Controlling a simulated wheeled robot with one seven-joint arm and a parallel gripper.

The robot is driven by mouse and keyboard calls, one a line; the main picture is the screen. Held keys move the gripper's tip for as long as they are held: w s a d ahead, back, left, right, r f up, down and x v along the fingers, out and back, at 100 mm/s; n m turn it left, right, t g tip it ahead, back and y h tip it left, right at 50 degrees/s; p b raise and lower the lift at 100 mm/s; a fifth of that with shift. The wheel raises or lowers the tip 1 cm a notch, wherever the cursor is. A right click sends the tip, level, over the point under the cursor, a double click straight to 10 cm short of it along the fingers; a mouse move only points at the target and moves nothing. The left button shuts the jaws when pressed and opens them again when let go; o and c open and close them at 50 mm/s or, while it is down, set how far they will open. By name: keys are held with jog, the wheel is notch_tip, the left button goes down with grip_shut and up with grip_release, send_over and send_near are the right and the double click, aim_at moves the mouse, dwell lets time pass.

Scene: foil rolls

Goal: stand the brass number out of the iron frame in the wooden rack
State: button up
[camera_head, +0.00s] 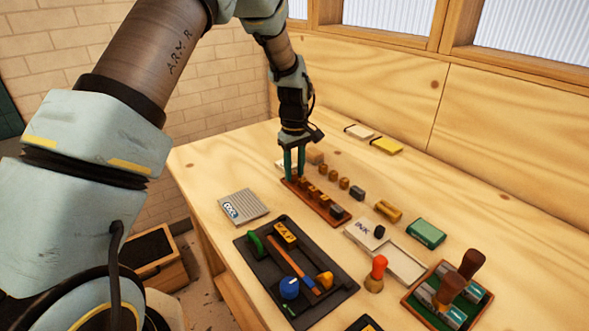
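My gripper (294,176) points straight down at the far left end of a long reddish-brown wooden rack (322,215). Its two teal fingers stand a little apart, with the tips at the rack's end. Whether a brass number is between them is too small to tell. Several small brass-coloured and dark pieces stand in the rack. Small brass-coloured blocks (333,176) and a dark block (357,193) stand in a row on the table behind it. I cannot make out for sure which thing is the iron frame.
A black tray (343,296) with coloured tools lies in front of the rack. A grey ribbed pad (243,206) lies left, an ink pad box (398,262) right. An orange-topped stamp (376,273) and a green-lined tray (480,308) with dark-handled stamps stand nearer right.

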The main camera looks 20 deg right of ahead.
aim_at(294, 173)
jog(key=shift+o, duration=0.9)
notch_tip(294, 173, up, 12)
jog(key=b, duration=0.3)
jog(key=a+m, duration=0.1)
jog(key=a, duration=1.9)
jog(key=s+a+f+m, duration=0.1)
jog(key=s+a, duration=0.4)
jog(key=a, duration=0.3)
jog(key=s+a+f+m+t, duration=0.1)
jog(key=s+a+f, duration=0.1)
jog(key=s+a, duration=0.3)
jog(key=a, duration=0.3)
jog(key=shift+s+a+t, duration=0.2)
jog(key=shift+a+t, duration=0.1)
jog(key=shift+a, duration=0.1)
